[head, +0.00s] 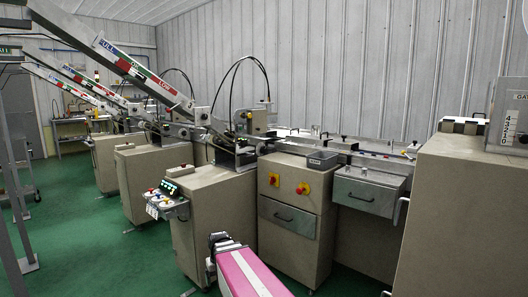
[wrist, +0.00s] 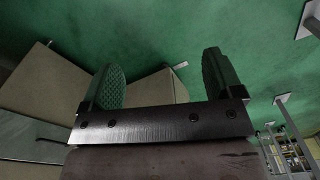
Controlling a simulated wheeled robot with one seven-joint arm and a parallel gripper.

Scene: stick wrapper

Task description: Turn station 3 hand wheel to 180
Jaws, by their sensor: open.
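My gripper (wrist: 161,80) is open in the wrist view, its two dark fingers wide apart with nothing between them. Green floor and the tilted side of a beige cabinet show beyond it. In the head view my pink arm reaches in from the bottom edge, in front of the machine line. The nearest station cabinet (head: 207,215) is beige, with a sloped feeder (head: 140,70) and a small mechanism (head: 228,140) on top.
A control panel (head: 167,198) with coloured buttons juts from the nearest station. A drawer cabinet (head: 296,215) with red and yellow knobs stands right of it. A large beige cabinet (head: 465,220) fills the right edge. Green floor (head: 130,250) is free at the left.

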